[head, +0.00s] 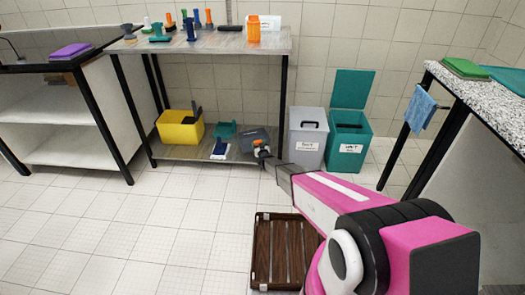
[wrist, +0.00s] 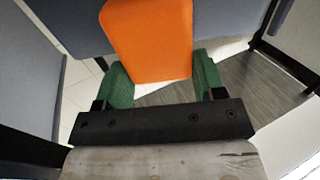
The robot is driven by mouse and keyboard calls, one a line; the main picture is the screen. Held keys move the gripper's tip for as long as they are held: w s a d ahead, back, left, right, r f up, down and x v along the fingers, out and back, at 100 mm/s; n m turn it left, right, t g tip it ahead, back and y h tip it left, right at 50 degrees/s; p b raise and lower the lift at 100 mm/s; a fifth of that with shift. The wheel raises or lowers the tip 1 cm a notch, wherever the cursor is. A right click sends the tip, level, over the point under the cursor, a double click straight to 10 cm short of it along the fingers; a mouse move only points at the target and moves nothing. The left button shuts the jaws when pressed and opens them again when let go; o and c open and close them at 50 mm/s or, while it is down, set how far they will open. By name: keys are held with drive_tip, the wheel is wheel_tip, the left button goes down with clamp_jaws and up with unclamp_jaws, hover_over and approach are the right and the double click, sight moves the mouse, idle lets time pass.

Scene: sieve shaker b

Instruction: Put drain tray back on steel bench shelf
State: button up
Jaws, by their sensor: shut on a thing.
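A blue-grey tray, which I take for the drain tray (head: 253,134), is at the right end of the lower shelf (head: 180,152) of the steel bench. My gripper (head: 263,151) reaches in at its front edge. In the wrist view blue-grey surface (wrist: 70,22) fills the top. The green fingers of my gripper (wrist: 162,84) stand either side of an orange piece (wrist: 150,40) and close on it. It looks like a grip on the tray, but the join is hidden. I cannot tell whether the tray rests fully on the shelf.
On the lower shelf are a yellow bin (head: 180,131), a teal item (head: 224,130) and a blue-and-white tool (head: 219,149). A grey bin (head: 307,140) and an open teal bin (head: 348,145) stand close right of the bench. A brown slatted rack (head: 262,250) lies on the floor.

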drive_tip(key=shift+w+d+f, duration=0.4)
drive_tip(key=shift+d+f, duration=0.05)
drive_tip(key=shift+f, duration=0.6)
drive_tip(key=shift+w+d+f, duration=0.4)
drive_tip(key=shift+d+f, duration=0.1)
drive_tip(key=shift+f, duration=0.5)
drive_tip(key=shift+w+d+f, duration=0.4)
drive_tip(key=shift+d+f, duration=0.05)
drive_tip(key=shift+f, duration=0.75)
drive_tip(key=o, duration=1.5)
drive_tip(key=shift+o, duration=0.2)
